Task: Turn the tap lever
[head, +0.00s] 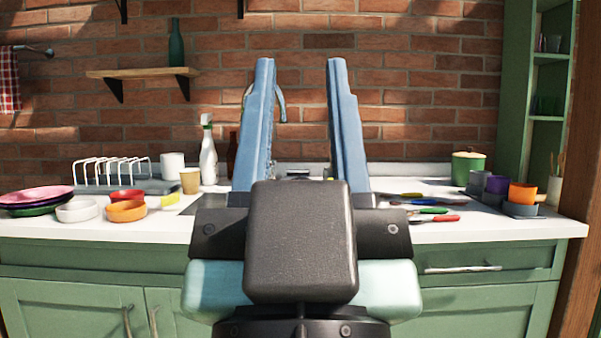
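My gripper (300,66) is open and empty, its two blue fingers pointing up and apart in front of the counter. Part of what looks like the tap (281,104), a curved grey piece, shows beside the left finger. A small metallic part (297,173) shows low between the fingers, near the sink. I cannot tell whether it is the tap lever. The gripper's dark body covers most of the sink area, and no contact with the tap is visible.
On the white counter (480,228), plates (38,195), bowls (127,211), a dish rack (110,172) and a white bottle (208,155) stand left. Utensils (428,210), a green pot (467,167) and cups (522,193) stand right. A wall shelf (140,73) hangs upper left.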

